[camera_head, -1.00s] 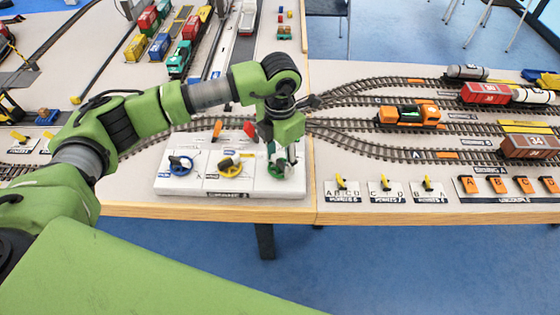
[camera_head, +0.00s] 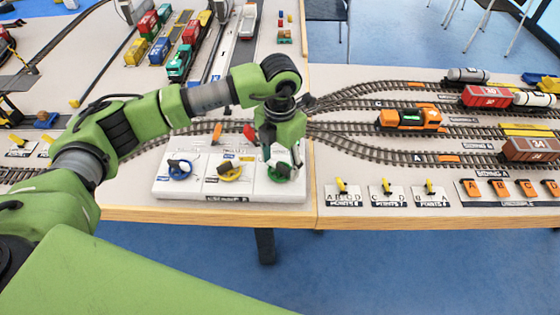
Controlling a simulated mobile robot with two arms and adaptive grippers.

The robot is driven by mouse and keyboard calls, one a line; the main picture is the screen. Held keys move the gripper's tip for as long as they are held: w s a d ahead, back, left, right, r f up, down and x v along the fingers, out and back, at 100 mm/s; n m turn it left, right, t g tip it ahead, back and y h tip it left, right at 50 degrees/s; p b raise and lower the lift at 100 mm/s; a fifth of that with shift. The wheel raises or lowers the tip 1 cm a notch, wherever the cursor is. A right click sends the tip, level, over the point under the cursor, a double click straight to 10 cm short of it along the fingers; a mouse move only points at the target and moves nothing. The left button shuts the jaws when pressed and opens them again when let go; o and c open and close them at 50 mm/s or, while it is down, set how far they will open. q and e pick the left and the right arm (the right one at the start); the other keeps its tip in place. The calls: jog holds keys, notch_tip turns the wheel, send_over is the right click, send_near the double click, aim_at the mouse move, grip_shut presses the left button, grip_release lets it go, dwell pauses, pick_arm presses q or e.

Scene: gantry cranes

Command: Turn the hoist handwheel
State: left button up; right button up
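A white control panel (camera_head: 240,190) near the table's front edge carries three handwheels. The blue handwheel (camera_head: 180,172) is at left, the yellow handwheel (camera_head: 229,175) in the middle, and the green handwheel (camera_head: 280,177) at right. The labels are too small for me to tell which wheel is the hoist one. My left gripper (camera_head: 281,160) points down over the green handwheel, with its fingertips at or very close to it. The fingers are small and partly hidden by the wrist, so I cannot tell their opening or whether they touch. My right gripper is not in view.
Rail tracks with an orange locomotive (camera_head: 410,118) run to the right. Several yellow point levers (camera_head: 386,186) stand right of the panel. The table edge lies in front.

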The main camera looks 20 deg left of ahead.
aim_at(280, 164)
pick_arm(q)
notch_tip(280, 164, up, 12)
dwell(0.8)
